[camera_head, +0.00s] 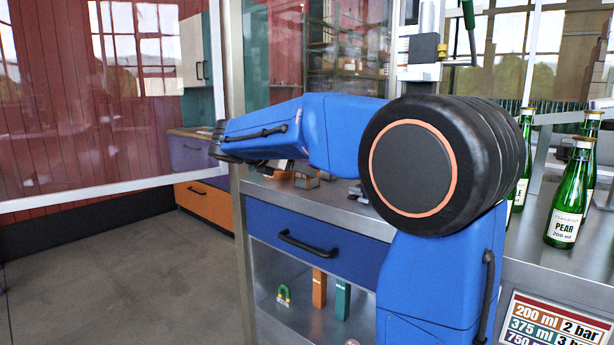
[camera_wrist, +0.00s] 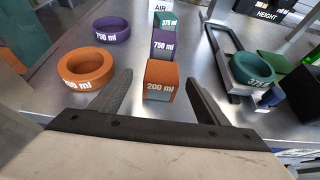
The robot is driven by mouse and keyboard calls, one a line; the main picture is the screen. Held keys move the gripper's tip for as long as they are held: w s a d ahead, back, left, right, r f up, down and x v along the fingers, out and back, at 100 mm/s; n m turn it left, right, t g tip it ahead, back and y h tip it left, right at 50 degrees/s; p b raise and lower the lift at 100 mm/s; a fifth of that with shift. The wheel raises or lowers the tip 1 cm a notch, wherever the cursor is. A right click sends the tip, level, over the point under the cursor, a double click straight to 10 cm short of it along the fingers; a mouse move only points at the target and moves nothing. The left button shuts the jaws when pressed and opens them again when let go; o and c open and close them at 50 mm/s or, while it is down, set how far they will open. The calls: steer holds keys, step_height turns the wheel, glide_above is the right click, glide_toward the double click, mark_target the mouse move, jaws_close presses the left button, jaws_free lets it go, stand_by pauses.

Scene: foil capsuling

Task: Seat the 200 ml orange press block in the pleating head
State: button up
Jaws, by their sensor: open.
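The orange press block (camera_wrist: 160,82), marked 200 ml, stands upright on the metal bench in the wrist view. My gripper (camera_wrist: 158,86) is open, with one dark finger on each side of the block. I see gaps between the block and both fingers, so it is not held. In the head view my blue arm reaches left and its end (camera_head: 222,142) is small, with the fingers unclear. A press-like machine with a metal column (camera_head: 424,48) stands behind the arm there; I cannot tell whether it is the pleating head.
A purple 750 ml block (camera_wrist: 164,44) and a teal 375 ml block (camera_wrist: 167,19) stand behind. An orange 200 ml ring (camera_wrist: 86,67) and a purple ring (camera_wrist: 110,29) lie left. A teal ring (camera_wrist: 254,67) sits right, by a dark frame. Green bottles (camera_head: 567,195) stand right.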

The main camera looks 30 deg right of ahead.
steer(key=shift+x, duration=2.7)
steer(key=shift+s+r, duration=0.1)
steer(key=shift+s, duration=0.05)
steer(key=c, duration=1.2)
steer(key=shift+r, duration=0.15)
